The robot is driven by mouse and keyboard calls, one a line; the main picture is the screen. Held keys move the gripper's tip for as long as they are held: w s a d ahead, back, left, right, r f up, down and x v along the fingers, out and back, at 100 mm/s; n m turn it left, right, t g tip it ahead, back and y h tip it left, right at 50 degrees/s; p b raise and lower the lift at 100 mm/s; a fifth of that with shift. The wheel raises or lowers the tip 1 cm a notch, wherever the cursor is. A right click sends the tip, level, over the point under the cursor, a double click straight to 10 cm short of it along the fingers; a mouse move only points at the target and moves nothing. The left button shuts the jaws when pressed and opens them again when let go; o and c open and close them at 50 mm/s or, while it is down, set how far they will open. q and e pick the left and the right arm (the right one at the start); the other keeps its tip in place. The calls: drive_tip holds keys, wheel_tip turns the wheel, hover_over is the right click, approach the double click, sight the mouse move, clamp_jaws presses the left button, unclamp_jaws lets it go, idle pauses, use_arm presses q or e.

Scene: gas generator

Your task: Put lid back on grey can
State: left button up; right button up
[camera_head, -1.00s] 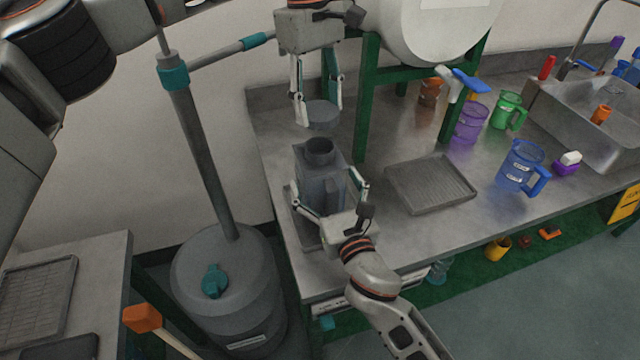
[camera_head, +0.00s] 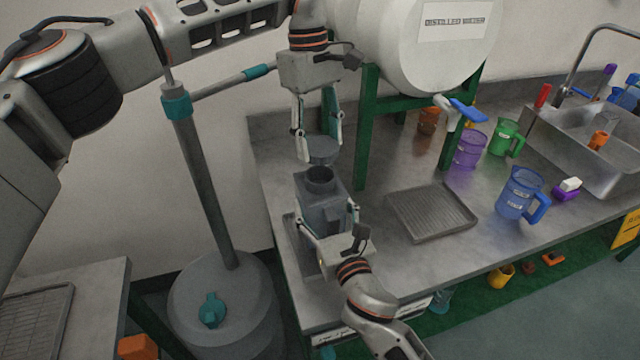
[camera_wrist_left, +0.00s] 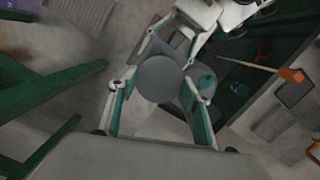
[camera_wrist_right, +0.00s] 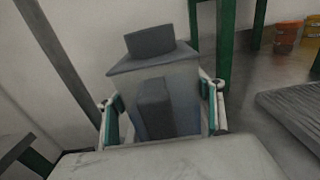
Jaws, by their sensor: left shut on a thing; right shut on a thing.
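The grey can (camera_head: 322,200) stands on the bench at its left end, its round neck (camera_head: 320,176) open at the top. My right gripper (camera_head: 328,228) is shut on the can's body from the front; the right wrist view shows the can (camera_wrist_right: 155,95) between its fingers. The round grey lid (camera_head: 321,149) is held by my left gripper (camera_head: 319,140), just above the neck with a small gap. In the left wrist view the lid (camera_wrist_left: 160,79) sits between the fingers and hides most of the can. In the right wrist view a dark round shape (camera_wrist_right: 149,41) tops the can; lid and neck are hard to separate there.
A grey tray (camera_head: 432,212) lies right of the can. A green stand (camera_head: 368,130) carries a white distilled water tank (camera_head: 425,45) close to my left gripper. Blue (camera_head: 520,193), purple (camera_head: 468,150) and green (camera_head: 505,138) jugs stand further right, before the sink (camera_head: 590,135).

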use_arm(q)
drive_tip(key=shift+f, duration=1.9)
drive_tip(key=shift+f, duration=0.15)
drive_tip(key=shift+f, duration=0.75)
drive_tip(key=shift+f, duration=0.55)
use_arm(e)
drive_tip(key=c, duration=0.6)
use_arm(q)
drive_tip(key=m+y, duration=0.1)
drive_tip(key=m, duration=0.5)
drive_tip(key=shift+m, duration=0.3)
drive_tip(key=o, duration=0.9)
drive_tip(key=shift+r, duration=0.1)
